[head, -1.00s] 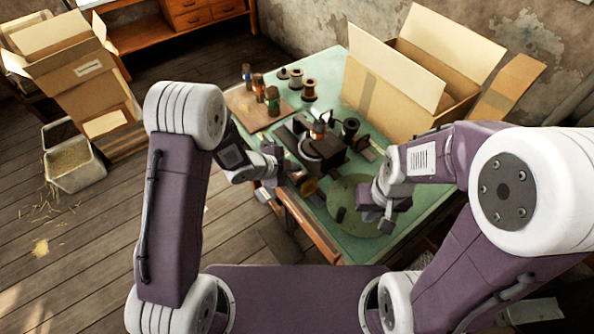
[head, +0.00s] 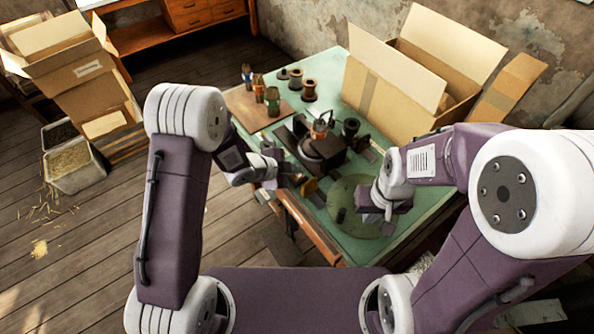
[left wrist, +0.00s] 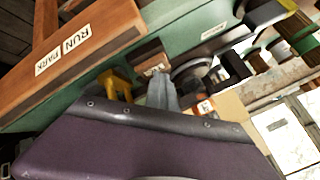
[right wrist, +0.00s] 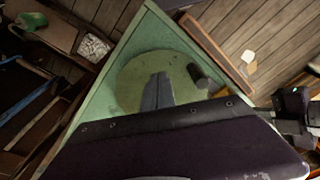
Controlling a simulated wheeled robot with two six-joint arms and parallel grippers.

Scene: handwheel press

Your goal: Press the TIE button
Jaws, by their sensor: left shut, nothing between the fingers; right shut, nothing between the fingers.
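No button reads clearly as TIE. In the left wrist view, a small brown block with a short white label (left wrist: 154,66) sits just beyond my left fingertips; its lettering is too small to read surely. A yellow part (left wrist: 116,84) is left of the fingers. My left gripper (left wrist: 162,85) is shut and empty, close to the block; I cannot tell whether they touch. In the head view it (head: 287,175) is at the table's left edge, beside the dark press (head: 322,150). My right gripper (right wrist: 157,82) is shut and empty over the round green disc (right wrist: 140,65).
A wooden rail labelled RUN and PARK (left wrist: 85,45) runs along the table edge. Several bobbins and spools (head: 309,90) stand behind the press. An open cardboard box (head: 390,95) fills the table's back right. A dark peg (right wrist: 197,74) stands on the disc.

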